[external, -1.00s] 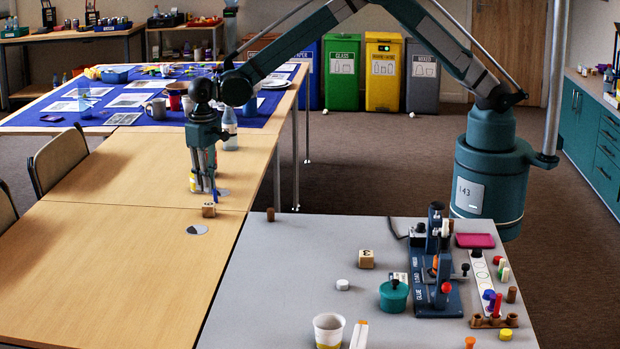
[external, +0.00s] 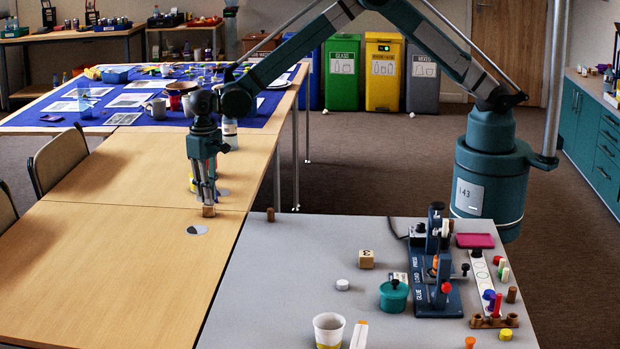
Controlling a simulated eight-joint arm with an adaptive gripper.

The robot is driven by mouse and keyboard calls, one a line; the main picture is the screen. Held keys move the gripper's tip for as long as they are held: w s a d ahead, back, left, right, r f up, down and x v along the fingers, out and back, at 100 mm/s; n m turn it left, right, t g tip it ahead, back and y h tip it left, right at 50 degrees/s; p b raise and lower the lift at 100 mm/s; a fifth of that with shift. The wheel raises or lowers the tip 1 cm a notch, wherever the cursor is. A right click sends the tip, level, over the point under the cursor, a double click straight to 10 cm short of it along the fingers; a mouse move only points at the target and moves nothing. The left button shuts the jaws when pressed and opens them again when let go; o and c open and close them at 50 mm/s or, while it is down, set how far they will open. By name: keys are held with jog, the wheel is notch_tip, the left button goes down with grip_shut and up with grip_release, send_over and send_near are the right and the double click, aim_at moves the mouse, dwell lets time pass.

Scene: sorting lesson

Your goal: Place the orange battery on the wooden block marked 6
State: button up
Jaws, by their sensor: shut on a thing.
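My gripper (external: 207,207) is low over the wooden table at the left. Its fingers are shut around a small wooden block (external: 208,212), partly hidden by them; its mark is not readable. Another wooden block (external: 366,259) with a dark mark stands on the grey table. I cannot read that mark surely as a 6. A small orange piece (external: 435,263) shows in the blue press, and another orange piece (external: 470,342) is at the front edge. I cannot tell whether either is the orange battery.
The blue press (external: 438,290), a teal pot (external: 394,295), a paper cup (external: 328,331) and small coloured pieces crowd the right of the grey table (external: 290,260). The front of the wooden table (external: 120,280) is clear.

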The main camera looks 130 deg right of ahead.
jog(key=shift+f, duration=0.2)
jog(key=o, duration=0.9)
jog(key=shift+r, duration=0.2)
notch_tip(320, 180, up, 12)
jog(key=p, duration=0.1)
jog(key=shift+p, duration=0.3)
jog(key=shift+w, duration=0.1)
